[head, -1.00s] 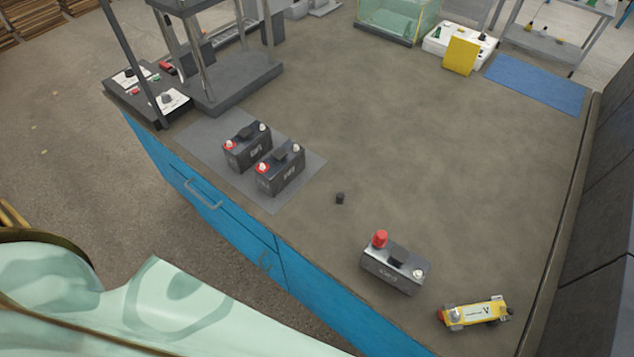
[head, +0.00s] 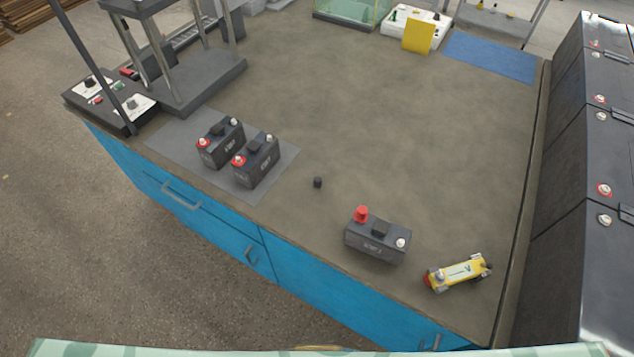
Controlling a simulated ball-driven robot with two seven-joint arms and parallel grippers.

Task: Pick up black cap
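A small black cap (head: 318,182) stands alone on the brown-grey bench top (head: 420,130) in the head view. It lies between the grey mat with two batteries and a single battery to its right. The single dark battery (head: 377,238) has a red cap (head: 361,214) on its left terminal and a bare light terminal on its right. Neither of my grippers shows in the head view, so their state is hidden.
Two batteries (head: 256,160) stand on a grey mat (head: 168,143). A yellow meter (head: 459,272) lies near the front right corner. A press (head: 190,85) stands at the back left. Large dark batteries (head: 575,200) line the right side. The middle of the bench is clear.

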